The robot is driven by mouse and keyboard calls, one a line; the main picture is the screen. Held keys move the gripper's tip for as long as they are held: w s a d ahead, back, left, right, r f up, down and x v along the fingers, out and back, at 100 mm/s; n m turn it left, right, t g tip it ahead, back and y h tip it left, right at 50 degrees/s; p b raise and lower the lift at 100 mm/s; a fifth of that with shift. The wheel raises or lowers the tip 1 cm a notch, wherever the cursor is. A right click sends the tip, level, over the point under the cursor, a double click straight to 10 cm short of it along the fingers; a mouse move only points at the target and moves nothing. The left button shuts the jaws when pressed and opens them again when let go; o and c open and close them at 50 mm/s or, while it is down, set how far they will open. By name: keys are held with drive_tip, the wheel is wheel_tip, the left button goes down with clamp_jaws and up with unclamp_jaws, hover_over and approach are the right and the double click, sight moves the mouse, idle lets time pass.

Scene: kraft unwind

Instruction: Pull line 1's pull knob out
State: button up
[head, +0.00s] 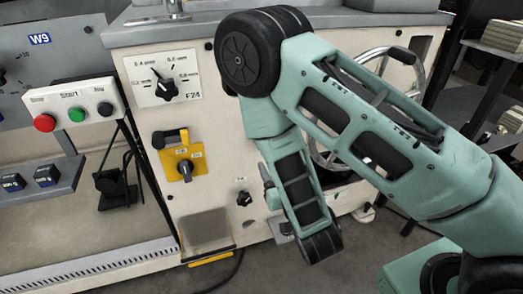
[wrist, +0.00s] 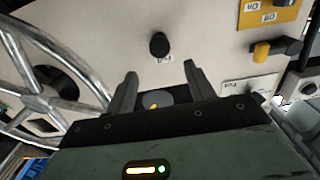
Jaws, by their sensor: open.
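A small black round knob (wrist: 159,45) sticks out of the cream machine panel in the wrist view, with a small label too blurred to read just below it. It also shows in the head view (head: 244,198), low on the panel, left of my forearm. My gripper (wrist: 159,72) is open and empty. Its two fingers point toward the panel, and the knob appears between and a little beyond their tips in the wrist view. No contact shows. In the head view my arm hides most of the gripper. Whether the knob is in or out I cannot tell.
A yellow switch plate (head: 195,154) with a black lever is up-left of the knob in the head view. A dial plate (head: 140,67) is above it. A spoked metal handwheel (wrist: 40,85) is to the knob's left in the wrist view. The panel around the knob is clear.

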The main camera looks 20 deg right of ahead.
drive_tip(key=w+b, duration=0.1)
drive_tip(key=w, duration=1)
drive_tip(key=shift+w, duration=0.2)
